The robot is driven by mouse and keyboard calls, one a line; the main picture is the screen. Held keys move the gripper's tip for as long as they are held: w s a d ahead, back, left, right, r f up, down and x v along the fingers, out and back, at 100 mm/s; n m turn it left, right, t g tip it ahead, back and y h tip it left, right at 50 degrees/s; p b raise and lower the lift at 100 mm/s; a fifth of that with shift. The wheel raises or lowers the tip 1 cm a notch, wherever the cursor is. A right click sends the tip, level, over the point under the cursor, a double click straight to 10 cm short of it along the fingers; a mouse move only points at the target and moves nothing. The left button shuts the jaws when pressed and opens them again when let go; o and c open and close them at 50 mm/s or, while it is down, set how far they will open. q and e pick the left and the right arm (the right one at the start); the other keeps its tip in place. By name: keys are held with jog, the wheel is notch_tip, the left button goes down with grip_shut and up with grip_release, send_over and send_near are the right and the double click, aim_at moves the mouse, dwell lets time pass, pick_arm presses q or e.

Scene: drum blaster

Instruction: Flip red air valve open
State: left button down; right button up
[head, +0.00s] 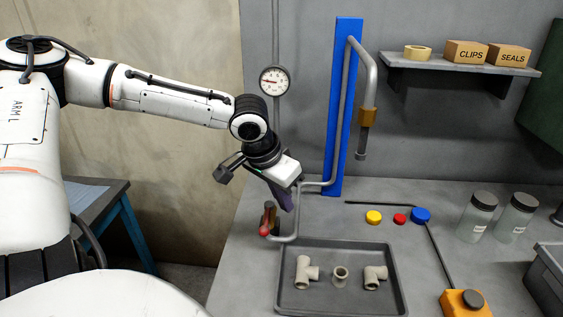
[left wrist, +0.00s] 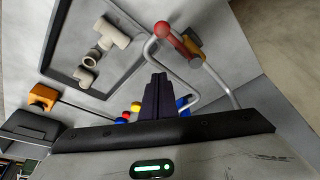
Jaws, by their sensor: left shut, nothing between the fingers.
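The red air valve (head: 265,229) sits on the grey pipe at the left edge of the bench, left of the tray. Its red-tipped lever points down toward the front in the head view. In the left wrist view the red tip (left wrist: 164,29) and a brass-coloured valve body (left wrist: 192,40) show near the top. My left gripper (head: 287,203) is shut and empty, just right of and slightly above the valve, apart from the red tip. Its dark fingers (left wrist: 158,88) show closed together in the left wrist view. My right gripper is not in view.
The grey pipe (head: 297,215) bends close to my left fingers and joins the blue upright (head: 342,100). A dark tray (head: 392,262) with several pipe fittings lies in front. Yellow, red and blue caps, jars and an orange device (head: 464,305) stand to the right. A gauge (head: 274,81) hangs behind.

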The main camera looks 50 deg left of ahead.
pick_arm(q)
notch_tip(320, 180, up, 7)
jog(key=s+a+p, duration=0.1)
jog(key=shift+s+a+f, duration=0.2)
jog(key=shift+s+a, duration=0.2)
dwell(0.5)
